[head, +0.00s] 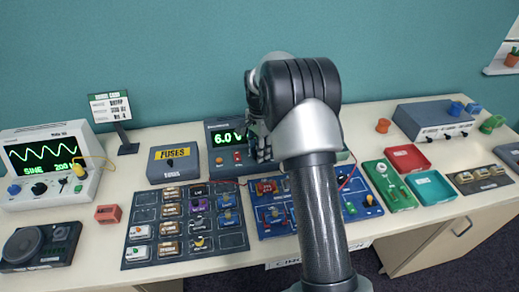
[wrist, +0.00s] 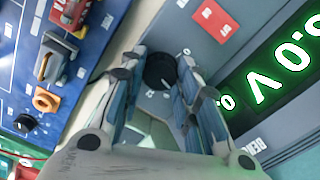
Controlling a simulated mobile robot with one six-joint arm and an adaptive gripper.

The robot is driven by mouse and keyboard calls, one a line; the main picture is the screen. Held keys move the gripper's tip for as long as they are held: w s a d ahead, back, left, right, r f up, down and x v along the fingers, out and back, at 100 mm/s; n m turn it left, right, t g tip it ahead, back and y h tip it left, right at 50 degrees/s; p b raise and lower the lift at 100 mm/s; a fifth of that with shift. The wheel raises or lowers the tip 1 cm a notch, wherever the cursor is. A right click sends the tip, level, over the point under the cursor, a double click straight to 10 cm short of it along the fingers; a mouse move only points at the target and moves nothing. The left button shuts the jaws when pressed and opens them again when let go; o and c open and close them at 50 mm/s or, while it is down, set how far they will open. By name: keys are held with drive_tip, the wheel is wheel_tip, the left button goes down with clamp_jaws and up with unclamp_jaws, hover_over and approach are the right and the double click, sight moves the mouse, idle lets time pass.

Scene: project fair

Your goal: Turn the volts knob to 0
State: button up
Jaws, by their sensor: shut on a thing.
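The power supply (head: 213,147) stands at the back middle of the table, its green display (head: 228,138) reading 6.0 V. In the wrist view the display (wrist: 278,80) is tilted and partly cut off. The volts knob, a round black knob (wrist: 160,68), sits on the panel between my fingertips in the wrist view. My gripper (wrist: 160,76) is shut on it, one finger on each side. In the head view my gripper (head: 262,148) is at the panel's front, right of the display, and my arm hides the knob. I cannot read a scale on the knob.
A blue circuit board (head: 268,228) lies in front of the supply. A fuses box (head: 173,162) and a dark parts mat (head: 146,209) are to the left. An oscilloscope (head: 45,160) stands at far left. Red and teal trays (head: 433,188) are to the right.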

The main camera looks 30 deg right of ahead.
drive_tip(key=shift+r, duration=0.1)
drive_tip(key=n+p, duration=0.3)
drive_tip(key=shift+r+n, duration=0.1)
drive_tip(key=shift+n, duration=0.3)
drive_tip(key=n+p, duration=0.2)
drive_tip(key=n, duration=0.2)
drive_tip(key=shift+p, duration=0.35)
drive_tip(key=n+p, duration=0.1)
drive_tip(key=n, duration=0.4)
drive_tip(key=shift+p, duration=0.3)
drive_tip(key=n+p, duration=0.1)
drive_tip(key=n, duration=0.3)
drive_tip(key=shift+n, duration=0.4)
drive_tip(key=o, duration=1.1)
